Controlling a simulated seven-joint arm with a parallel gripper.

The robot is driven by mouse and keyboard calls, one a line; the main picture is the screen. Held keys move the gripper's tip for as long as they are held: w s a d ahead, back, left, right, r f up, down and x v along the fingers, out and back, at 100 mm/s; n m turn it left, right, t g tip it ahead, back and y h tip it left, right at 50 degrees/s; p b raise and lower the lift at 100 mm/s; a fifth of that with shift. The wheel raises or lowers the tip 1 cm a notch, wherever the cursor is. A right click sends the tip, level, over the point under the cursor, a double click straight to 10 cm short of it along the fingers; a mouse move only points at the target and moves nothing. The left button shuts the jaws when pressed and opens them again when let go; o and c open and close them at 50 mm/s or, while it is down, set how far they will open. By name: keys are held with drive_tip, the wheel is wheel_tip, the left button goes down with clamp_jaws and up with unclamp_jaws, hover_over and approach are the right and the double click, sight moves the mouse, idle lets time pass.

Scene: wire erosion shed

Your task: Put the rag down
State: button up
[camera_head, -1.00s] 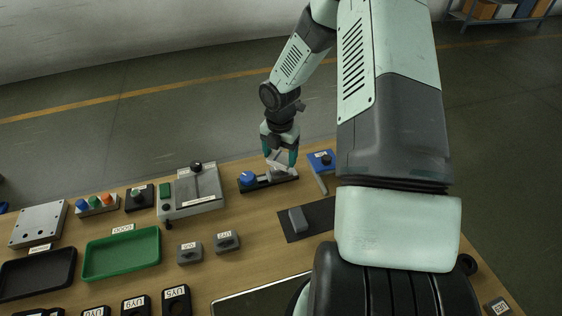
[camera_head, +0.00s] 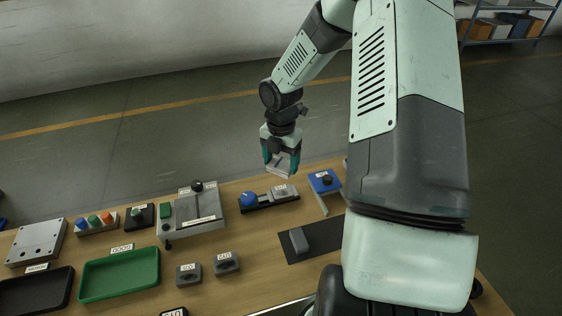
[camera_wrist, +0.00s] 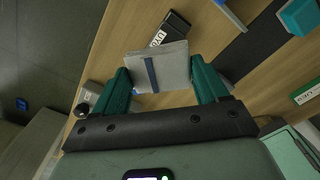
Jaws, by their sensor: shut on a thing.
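The rag (camera_wrist: 160,68) is a folded pale grey cloth with a dark blue stripe, seen in the wrist view between the two teal fingers. My gripper (camera_wrist: 158,82) is shut on it. In the head view my gripper (camera_head: 281,161) holds the rag (camera_head: 279,167) in the air above the back edge of the wooden bench (camera_head: 255,258). The rag appears clear of the black fixture with the blue knob (camera_head: 249,199) below it.
A blue device (camera_head: 324,181) stands right of the fixture. A dark mat (camera_head: 325,236) carries a grey block (camera_head: 298,240). Left are a grey plate device (camera_head: 195,211), a green tray (camera_head: 120,274) and a black tray (camera_head: 36,292). Bare wood shows in front of the fixture.

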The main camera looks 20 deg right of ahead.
drive_tip(key=s+d+n, duration=0.3)
drive_tip(key=s+d, duration=0.2)
drive_tip(key=s, duration=0.1)
drive_tip(key=n, duration=0.6)
hover_over(330, 234)
wheel_tip(330, 234, down, 6)
drive_tip(key=shift+f, duration=0.5)
drive_tip(key=shift+s+f, duration=0.15)
drive_tip(key=shift+f, duration=1.65)
drive_tip(key=shift+f, duration=0.1)
